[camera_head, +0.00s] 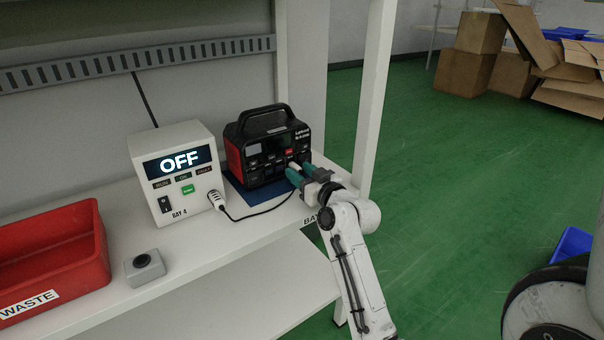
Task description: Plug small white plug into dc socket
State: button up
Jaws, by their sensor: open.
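The black and red power station (262,148) stands on a blue mat on the shelf, its front panel with ports facing me. My gripper (299,170), with teal fingertips, is open at the lower right of that front panel. A small pale piece (293,165) shows by the fingertips, close to the panel; it may be the small white plug, but I cannot tell whether it sits in a socket. A dark cable (250,217) runs from a white connector (215,198) at the white box to the gripper. The dc socket itself is not distinguishable.
The white box (180,210) labelled BAY 4 displays OFF, left of the power station. A red WASTE bin (60,262) and a small grey block with a dark knob (145,267) sit further left. A white post (374,95) rises just right of the gripper.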

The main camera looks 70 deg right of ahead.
jog(key=v, duration=1)
jog(key=shift+s+a+p, duration=0.2)
jog(key=shift+s+p, duration=0.1)
jog(key=shift+s, duration=0.05)
dwell(0.3)
